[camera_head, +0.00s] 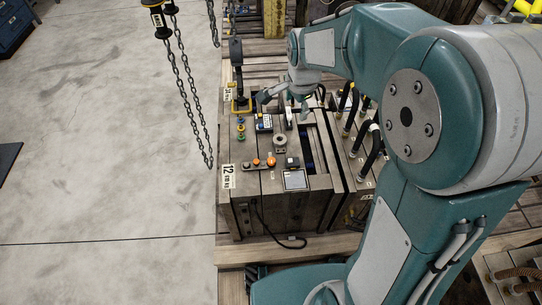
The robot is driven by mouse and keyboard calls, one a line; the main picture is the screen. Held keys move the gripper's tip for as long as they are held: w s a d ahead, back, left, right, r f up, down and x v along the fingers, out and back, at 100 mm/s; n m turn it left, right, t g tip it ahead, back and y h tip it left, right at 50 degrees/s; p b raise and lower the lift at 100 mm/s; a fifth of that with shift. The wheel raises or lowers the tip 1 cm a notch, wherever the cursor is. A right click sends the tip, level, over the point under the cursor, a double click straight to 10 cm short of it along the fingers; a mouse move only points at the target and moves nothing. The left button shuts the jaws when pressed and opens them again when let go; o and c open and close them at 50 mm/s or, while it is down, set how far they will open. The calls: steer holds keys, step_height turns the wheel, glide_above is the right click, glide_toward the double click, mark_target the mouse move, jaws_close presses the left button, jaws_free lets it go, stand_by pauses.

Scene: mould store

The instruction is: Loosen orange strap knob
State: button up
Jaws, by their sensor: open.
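An orange knob (271,161) sits on a short strap (248,167) near the front of the mould block's top. A smaller orange piece (256,162) sits on the same strap, just left of the knob. The mould block (245,190) carries a white "12" label (228,176) on its left front edge. My gripper (282,107) is open, over the back part of the mould. It is apart from the knob, which lies further toward the front. Nothing shows between its fingers, though they are small in the picture.
A round metal ring (280,144) and a dark block (292,162) stand close to the knob. Black hoses (369,150) rise at the right. Chains (190,100) hang at the left. A dark cable (275,235) lies at the front. The concrete floor (90,180) is mostly clear.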

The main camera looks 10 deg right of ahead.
steer(key=w+a+f+m+g, duration=0.1)
steer(key=w+f+m, duration=0.2)
steer(key=f, duration=0.3)
steer(key=w+a+f+m, duration=0.2)
steer(key=w+f, duration=0.2)
steer(key=f, duration=0.1)
steer(key=m+g, duration=0.2)
steer(key=m, duration=0.4)
glide_above(271, 160)
step_height(271, 160, down, 15)
step_height(271, 160, down, 11)
steer(key=shift+r, duration=0.15)
jaws_close()
